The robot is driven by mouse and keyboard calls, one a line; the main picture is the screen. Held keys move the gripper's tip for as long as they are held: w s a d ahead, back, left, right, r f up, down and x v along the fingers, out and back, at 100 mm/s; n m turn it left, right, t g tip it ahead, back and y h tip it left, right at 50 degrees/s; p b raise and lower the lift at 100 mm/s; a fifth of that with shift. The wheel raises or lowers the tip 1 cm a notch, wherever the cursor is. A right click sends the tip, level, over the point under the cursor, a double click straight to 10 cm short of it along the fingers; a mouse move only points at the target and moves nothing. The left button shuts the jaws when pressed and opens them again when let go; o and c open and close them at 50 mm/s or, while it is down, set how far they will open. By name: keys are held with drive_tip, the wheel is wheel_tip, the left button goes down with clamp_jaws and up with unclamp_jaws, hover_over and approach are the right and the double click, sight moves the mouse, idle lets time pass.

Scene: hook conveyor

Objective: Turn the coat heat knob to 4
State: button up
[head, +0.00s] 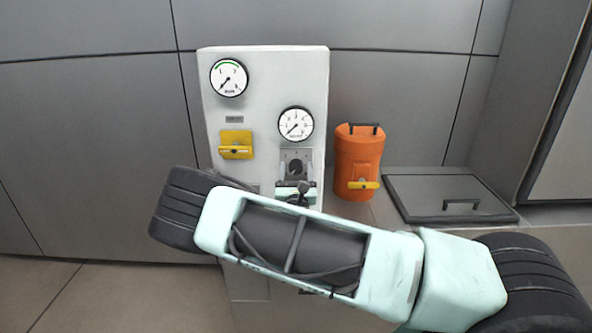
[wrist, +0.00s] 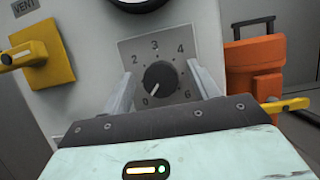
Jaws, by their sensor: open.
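The heat knob (wrist: 161,77) is a round black knob on a grey square dial plate (wrist: 127,50) with printed numbers, on a pale control cabinet. Its white mark points to the lower left, toward the 0. The 4 is at the upper right of the dial. In the head view the knob (head: 296,167) sits below the lower gauge. My gripper (wrist: 162,76) is open, with one finger to the left of the knob and one to the right in the wrist view. The fingers look apart from the knob; their depth to it is unclear.
A yellow valve handle (head: 236,146) is on the cabinet at left. Two gauges, upper (head: 229,77) and lower (head: 296,124), are above. An orange canister (head: 358,160) with a yellow handle stands close at right. A grey hatch (head: 449,194) lies further right.

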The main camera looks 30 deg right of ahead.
drive_tip(key=c, duration=1)
drive_tip(key=shift+o, duration=0.2)
drive_tip(key=shift+f+m+b, duration=0.1)
drive_tip(key=shift+m+b, duration=0.2)
